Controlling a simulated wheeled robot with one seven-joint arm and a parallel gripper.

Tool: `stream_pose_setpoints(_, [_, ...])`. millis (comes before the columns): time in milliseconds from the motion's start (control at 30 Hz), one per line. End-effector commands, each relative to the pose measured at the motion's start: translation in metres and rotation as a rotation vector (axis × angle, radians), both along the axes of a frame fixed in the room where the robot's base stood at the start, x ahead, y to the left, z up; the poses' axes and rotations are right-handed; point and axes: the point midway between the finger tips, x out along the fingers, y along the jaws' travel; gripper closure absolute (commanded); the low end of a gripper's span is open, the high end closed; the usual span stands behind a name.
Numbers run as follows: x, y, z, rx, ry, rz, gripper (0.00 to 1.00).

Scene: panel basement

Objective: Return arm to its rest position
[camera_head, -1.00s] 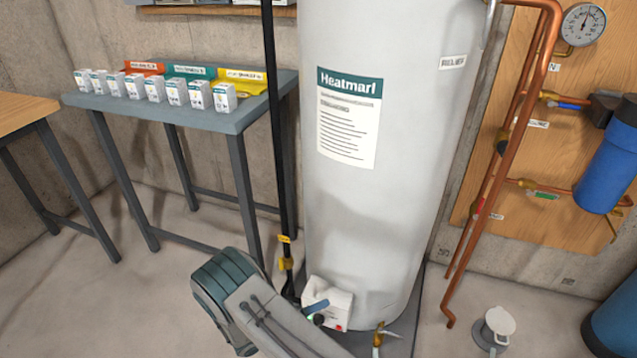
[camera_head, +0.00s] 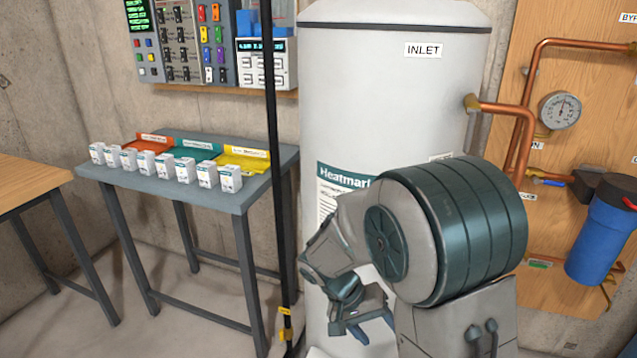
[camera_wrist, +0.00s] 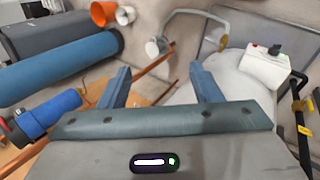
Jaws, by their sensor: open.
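My arm is folded up in front of the white water heater (camera_head: 395,90) in the head view and hides much of its lower part. My gripper (camera_head: 368,328) hangs low at the end of the arm, in front of the heater. In the wrist view my gripper (camera_wrist: 160,85) shows two blue-grey fingers spread apart with nothing between them. Beyond the fingers are the floor, the wooden panel and the heater's white side.
A grey table (camera_head: 240,198) with several small white boxes and coloured trays stands left. A black vertical pipe (camera_head: 272,130) runs beside the heater. Copper pipes (camera_head: 524,140), a gauge (camera_head: 560,110) and a blue filter (camera_head: 598,240) are on the right. A wooden table (camera_head: 25,185) is far left.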

Motion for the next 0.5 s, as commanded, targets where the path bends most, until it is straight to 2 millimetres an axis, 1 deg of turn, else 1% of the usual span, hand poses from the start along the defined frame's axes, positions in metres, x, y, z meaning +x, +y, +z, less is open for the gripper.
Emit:
stream_pose_setpoints(33, [-0.008, -0.006, 0.022, 0.047, -0.007, -0.006, 0.42])
stream_pose_setpoints(100, [-0.019, -0.011, 0.041, 0.113, -0.011, -0.004, 0.42])
stream_pose_setpoints(300, [-0.05, -0.023, 0.093, 0.283, -0.054, 0.022, 0.42])
stream_pose_setpoints(500, [-0.082, -0.03, 0.137, 0.428, -0.14, 0.075, 0.42])
